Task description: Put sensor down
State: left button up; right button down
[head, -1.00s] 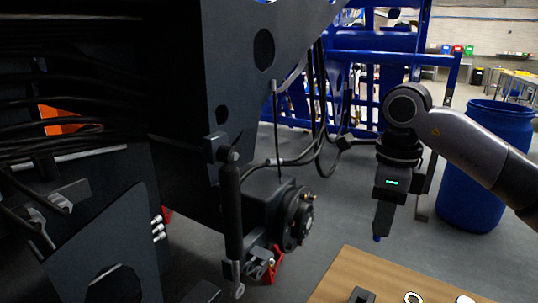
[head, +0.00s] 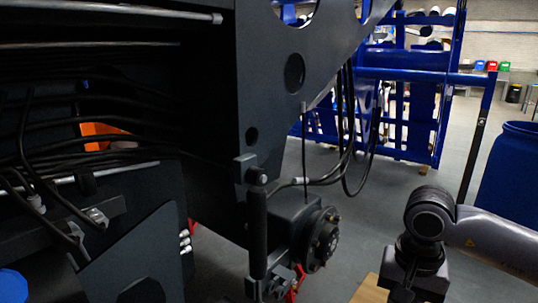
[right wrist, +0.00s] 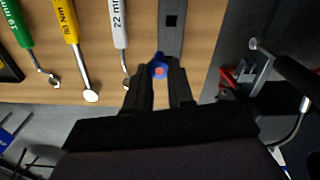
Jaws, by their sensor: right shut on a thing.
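My right gripper (right wrist: 160,82) is shut on a small blue sensor (right wrist: 158,62) with an orange-red centre, held between the fingertips in the right wrist view. The sensor is above the near edge of a wooden table (right wrist: 195,60), by the end of a dark grey bar with a square hole (right wrist: 172,20). I cannot tell whether it touches the table or the bar. In the head view my right wrist shows at the bottom right, but its fingertips and the sensor are out of view. My left gripper is not in view.
The dark harvester chassis (head: 215,120) fills the left, with a round hub (head: 322,240). A blue drum (head: 510,180) stands at the right.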

jog(key=n, duration=0.2)
jog(key=s+f+n, duration=0.1)
jog(key=n, duration=0.1)
jog(key=s+f+n, duration=0.1)
jog(key=shift+s+a+n+p, duration=0.15)
jog(key=shift+a+n+p, duration=0.15)
jog(key=shift+a+n, duration=0.1)
jog(key=w+d+r+m, duration=0.3)
jog(key=w+r+m, duration=0.4)
jog(key=r, duration=0.4)
jog(key=f, duration=1.9)
jog(key=shift+w+a+f+p, duration=0.1)
jog(key=shift+w+f+p, duration=0.15)
jog(key=shift+p, duration=0.05)
jog(key=shift+f+b, duration=0.4)
jog(key=shift+b, duration=0.1)
jog(key=c, duration=1)
grip_release()
